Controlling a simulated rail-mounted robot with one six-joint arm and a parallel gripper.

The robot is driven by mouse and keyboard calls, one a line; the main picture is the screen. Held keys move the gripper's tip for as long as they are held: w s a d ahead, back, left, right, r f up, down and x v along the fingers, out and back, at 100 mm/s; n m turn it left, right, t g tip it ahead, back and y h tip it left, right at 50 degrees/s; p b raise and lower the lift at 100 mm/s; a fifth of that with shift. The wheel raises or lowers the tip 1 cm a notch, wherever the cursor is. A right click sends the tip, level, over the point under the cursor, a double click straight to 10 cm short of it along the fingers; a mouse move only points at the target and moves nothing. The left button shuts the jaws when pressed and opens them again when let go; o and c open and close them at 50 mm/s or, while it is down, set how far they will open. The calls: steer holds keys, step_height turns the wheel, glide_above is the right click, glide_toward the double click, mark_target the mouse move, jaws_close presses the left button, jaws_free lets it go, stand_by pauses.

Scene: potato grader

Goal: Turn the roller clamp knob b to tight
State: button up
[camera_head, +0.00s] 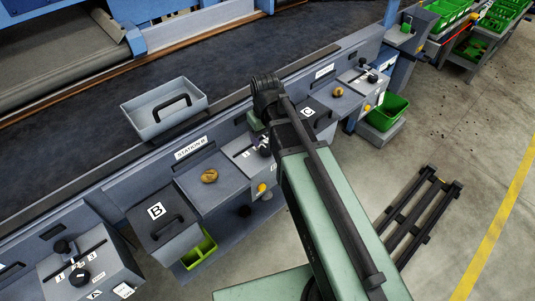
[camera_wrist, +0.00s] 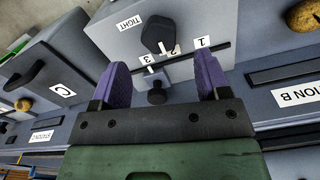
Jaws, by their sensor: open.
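The black roller clamp knob (camera_wrist: 157,33) stands on the grey station B control box, in the upper middle of the wrist view. An upside-down TIGHT label (camera_wrist: 130,23) is at its upper left. My gripper (camera_wrist: 158,72) is open, with purple fingers spread to either side below the knob and nothing between them held. The knob is beyond the fingertips and appears apart from them. In the head view the control box (camera_head: 240,153) is partly covered by my arm, and the fingers are hidden. Whether the knob points at TIGHT is unclear.
A slider with a black handle (camera_wrist: 157,96) and labels 1, 2, 3 lies between the fingers in the picture. A box marked C (camera_wrist: 62,90) is to the left. A potato (camera_head: 209,176) and the lidded box B (camera_head: 155,211) are beside the station B control box.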

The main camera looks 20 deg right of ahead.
mark_target(266, 148)
step_height(266, 148, down, 6)
steer(key=b, duration=0.3)
steer(key=shift+r+b, duration=0.1)
steer(key=shift+b, duration=0.3)
steer(key=shift+r, duration=0.1)
steer(key=c, duration=0.9)
